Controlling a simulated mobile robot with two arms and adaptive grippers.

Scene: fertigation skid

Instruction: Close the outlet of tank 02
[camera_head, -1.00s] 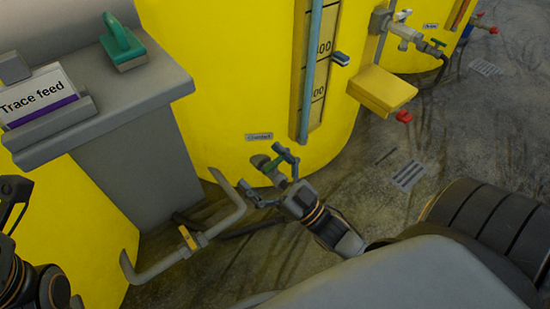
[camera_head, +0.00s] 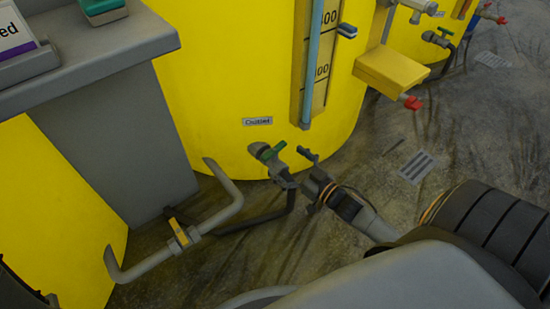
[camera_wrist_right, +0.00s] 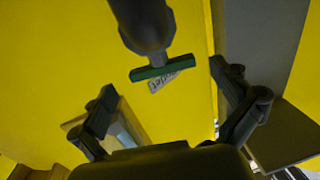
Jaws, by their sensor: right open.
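A yellow tank (camera_head: 220,80) with a level scale fills the middle of the head view; no tank number is readable. Its outlet valve (camera_head: 260,150), with a green handle (camera_head: 274,151), sits low on it below a small "Outlet" label (camera_head: 257,121). In the wrist view the green handle (camera_wrist_right: 165,69) lies crosswise to the dark valve body (camera_wrist_right: 145,25). My right gripper (camera_head: 299,168) is open just in front of the valve. Its fingers stand on either side of the handle, apart from it. My left gripper is out of view.
A bent grey pipe with a yellow piece (camera_head: 181,234) stands left of the valve, and a dark hose runs along the floor. A grey cabinet (camera_head: 125,130) stands at left. A yellow box (camera_head: 392,70) and red-handled tap (camera_head: 411,102) are at right. Floor near the drain grate (camera_head: 418,167) is clear.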

